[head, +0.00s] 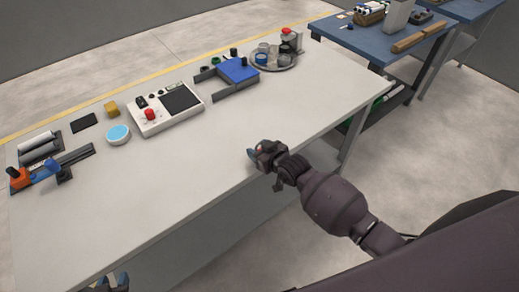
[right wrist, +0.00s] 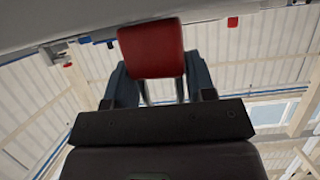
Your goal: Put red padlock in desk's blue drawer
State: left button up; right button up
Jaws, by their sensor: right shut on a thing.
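The red padlock (right wrist: 152,50) is held between the two blue-grey fingers of my right gripper (right wrist: 152,82) in the right wrist view. Its red body sticks out past the fingertips, and two thin metal bars show between the fingers. In the head view my right gripper (head: 254,155) is at the front edge of the white-topped desk (head: 195,150), and the padlock is mostly hidden there. My left gripper (head: 112,281) shows only in part at the bottom edge, in front of the desk, and its opening is unclear. I cannot make out a blue drawer in either view.
Along the desk's back stand a white control box (head: 165,108), a blue-topped fixture (head: 238,70), a round tray (head: 285,62) with several items, a light-blue round container (head: 118,135) and an orange-and-blue tool (head: 20,178). The desk's front half is clear. A blue table (head: 375,40) stands beyond.

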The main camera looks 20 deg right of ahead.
jog(key=shift+f, duration=0.15)
jog(key=o, duration=0.9)
jog(key=shift+o, duration=0.3)
